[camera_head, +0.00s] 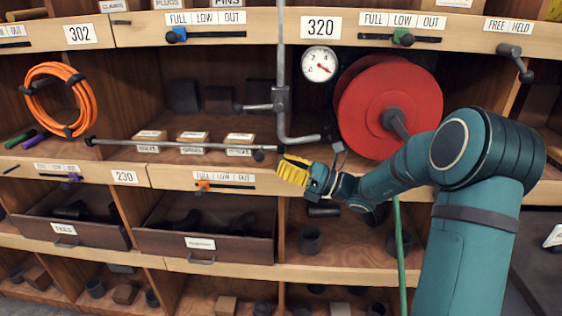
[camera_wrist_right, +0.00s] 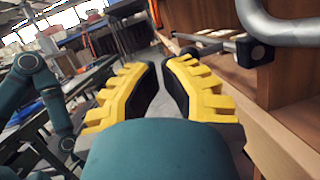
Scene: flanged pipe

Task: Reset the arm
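My right gripper (camera_head: 284,166) is on the end of my teal right arm, in front of the shelf unit. It is just below the bent foot of a grey vertical pipe (camera_head: 281,45) and near the right end of a horizontal rod (camera_head: 185,146). In the right wrist view, the gripper's (camera_wrist_right: 160,66) two yellow fingers have a narrow gap between them with nothing held. The grey pipe (camera_wrist_right: 288,30) and the rod's dark end (camera_wrist_right: 257,52) show to the right, apart from the fingers. My left gripper is not in view.
A red reel (camera_head: 365,90), a dial gauge (camera_head: 319,64) and an orange cable coil (camera_head: 45,98) are at the shelves. Small labelled boxes (camera_head: 193,138) stand behind the rod. A green hose (camera_head: 400,250) hangs below my right arm. Drawers (camera_head: 200,246) are below.

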